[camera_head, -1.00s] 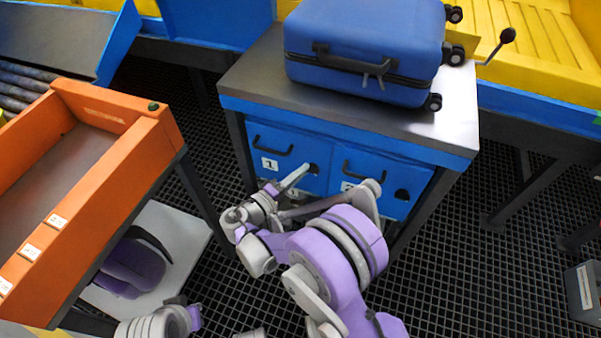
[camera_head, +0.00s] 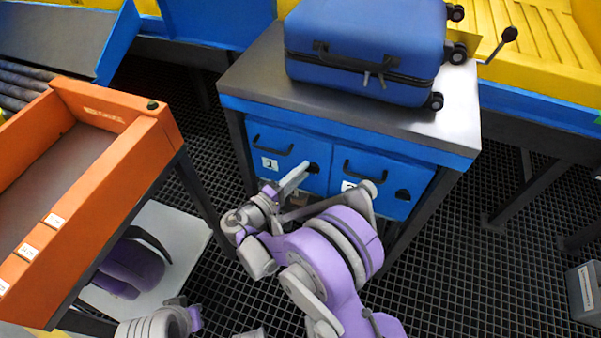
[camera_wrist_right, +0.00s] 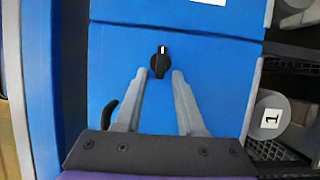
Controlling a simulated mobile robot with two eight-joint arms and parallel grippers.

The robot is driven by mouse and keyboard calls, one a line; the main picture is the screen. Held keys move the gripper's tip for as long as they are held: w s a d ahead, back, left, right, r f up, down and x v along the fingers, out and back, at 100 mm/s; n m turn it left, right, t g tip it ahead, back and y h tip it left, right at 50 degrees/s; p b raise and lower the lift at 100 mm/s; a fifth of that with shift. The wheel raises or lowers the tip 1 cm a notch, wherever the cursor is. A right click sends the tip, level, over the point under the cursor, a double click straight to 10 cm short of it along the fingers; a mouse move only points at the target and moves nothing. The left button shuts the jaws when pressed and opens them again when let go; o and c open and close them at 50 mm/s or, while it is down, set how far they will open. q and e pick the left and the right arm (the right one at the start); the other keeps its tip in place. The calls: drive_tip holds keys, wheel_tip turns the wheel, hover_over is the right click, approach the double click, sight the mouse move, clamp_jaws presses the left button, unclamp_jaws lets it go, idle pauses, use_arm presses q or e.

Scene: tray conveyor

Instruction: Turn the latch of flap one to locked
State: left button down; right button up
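Flap one (camera_head: 260,137) is a blue panel on the left of the table's front, with a black handle (camera_head: 272,148) and a label "1". Its latch is a black knob (camera_wrist_right: 160,62) with a white mark toward the top of the right wrist view; in the head view the knob (camera_head: 313,168) is at the flap's right. My right gripper (camera_wrist_right: 159,75) is open, its two grey fingertips at either side of the knob's lower half in the wrist view. I cannot tell whether they touch it. My left gripper is not in view.
Flap two (camera_head: 375,168) is right of flap one. An orange tray (camera_head: 120,170) is at the left.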

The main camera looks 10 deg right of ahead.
drive_tip(key=shift+a, duration=0.1)
drive_tip(key=p+v, duration=0.2)
drive_tip(key=v, duration=0.8)
drive_tip(key=shift+s+a, duration=0.2)
drive_tip(key=shift+s, duration=0.05)
drive_tip(key=shift+d, duration=0.1)
